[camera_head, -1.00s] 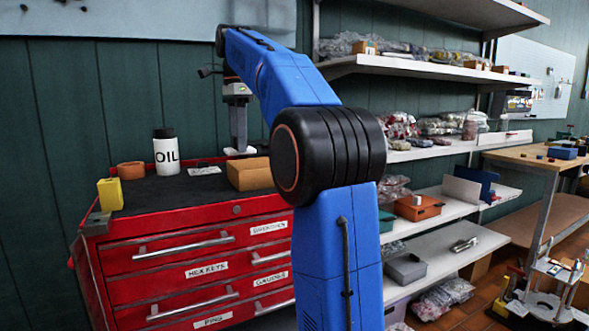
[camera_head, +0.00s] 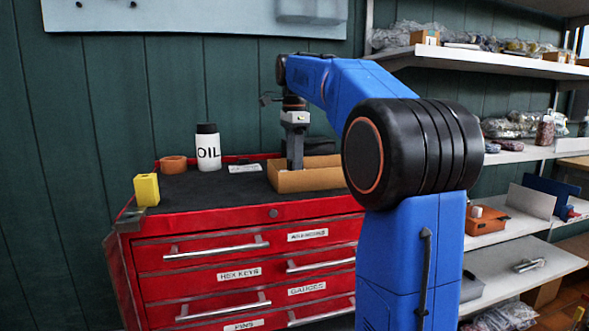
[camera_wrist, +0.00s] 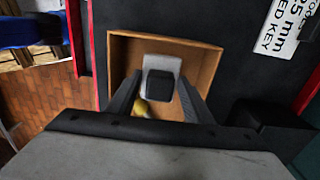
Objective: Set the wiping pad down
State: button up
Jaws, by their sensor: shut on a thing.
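The wiping pad (camera_wrist: 162,65) shows in the wrist view as a light grey plate with a dark block-shaped grip (camera_wrist: 160,86) on it. My gripper (camera_wrist: 160,92) has one finger on each side of the dark grip and is shut on it. The pad is within the outline of an open cardboard box (camera_wrist: 206,70). In the head view my gripper (camera_head: 295,165) reaches down into this box (camera_head: 320,181) on top of the red tool chest (camera_head: 205,228). The box's front wall hides the pad there, so I cannot tell if it touches the bottom.
On the dark chest top stand a yellow block (camera_head: 146,190), an orange-brown ring (camera_head: 173,165), an OIL bottle (camera_head: 208,148) and a white label card (camera_head: 245,168). A black object (camera_head: 320,146) is behind the box. Something yellow (camera_wrist: 142,108) shows beside the left finger. Shelves stand right.

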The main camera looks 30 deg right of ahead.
jog(key=shift+f, duration=0.8)
jog(key=shift+f, duration=0.1)
jog(key=o, duration=1.2)
notch_tip(320, 180, up, 12)
jog(key=shift+r, duration=0.1)
